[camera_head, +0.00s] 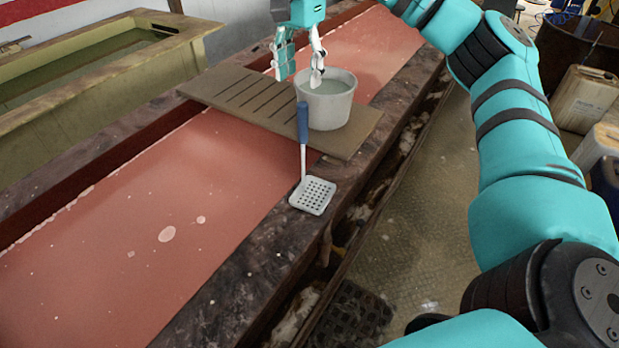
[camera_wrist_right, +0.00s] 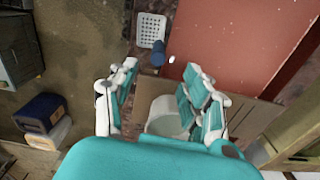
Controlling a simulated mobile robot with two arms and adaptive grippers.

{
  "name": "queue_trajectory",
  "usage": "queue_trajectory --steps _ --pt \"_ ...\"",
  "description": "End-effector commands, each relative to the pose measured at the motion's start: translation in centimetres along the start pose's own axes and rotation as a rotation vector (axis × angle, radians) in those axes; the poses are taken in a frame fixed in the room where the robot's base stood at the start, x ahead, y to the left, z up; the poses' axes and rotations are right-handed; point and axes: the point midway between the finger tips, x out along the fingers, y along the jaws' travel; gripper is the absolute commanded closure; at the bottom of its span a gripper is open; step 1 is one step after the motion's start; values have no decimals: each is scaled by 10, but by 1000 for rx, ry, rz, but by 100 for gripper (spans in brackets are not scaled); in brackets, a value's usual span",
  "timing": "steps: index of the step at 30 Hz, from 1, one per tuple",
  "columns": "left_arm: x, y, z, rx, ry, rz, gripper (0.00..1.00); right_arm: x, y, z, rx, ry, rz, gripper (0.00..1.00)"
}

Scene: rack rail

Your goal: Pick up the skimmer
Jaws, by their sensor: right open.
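The skimmer (camera_head: 313,195) has a white, square, perforated head and a blue handle. Its head is over the dark stone edge of the vat, and its handle reaches up past the board in front of the bucket. In the right wrist view its head (camera_wrist_right: 151,30) shows at the top, with the blue handle end pointing towards my gripper. My right gripper (camera_head: 299,77) is open and empty, above and beside the bucket, beyond the handle end. In the wrist view its fingers (camera_wrist_right: 160,75) are spread apart, with the handle end beyond them. My left gripper is not in view.
A whitish bucket (camera_head: 325,104) stands on a slatted wooden board (camera_head: 235,90) across the red-filled vat (camera_head: 130,220). It also shows between my fingers in the wrist view (camera_wrist_right: 164,113). A wooden trough (camera_head: 90,75) is at the left; canisters (camera_head: 583,105) stand at the right.

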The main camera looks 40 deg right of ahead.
Motion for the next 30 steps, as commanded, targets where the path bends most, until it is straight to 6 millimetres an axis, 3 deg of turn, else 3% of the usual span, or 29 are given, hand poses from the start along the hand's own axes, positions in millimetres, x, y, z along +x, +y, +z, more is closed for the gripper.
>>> queue_trajectory --steps 1,6,16,24,30 --pt "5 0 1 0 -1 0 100 16 0 0 -1 -3 3 51" --pt "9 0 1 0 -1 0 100 47 0 0 -1 -2 2 51" --pt "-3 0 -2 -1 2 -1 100 73 1 0 0 -1 0 51" --pt "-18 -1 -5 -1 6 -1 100 112 3 -1 0 -2 0 51" --pt "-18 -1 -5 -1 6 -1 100 119 3 -1 0 -1 -3 51"
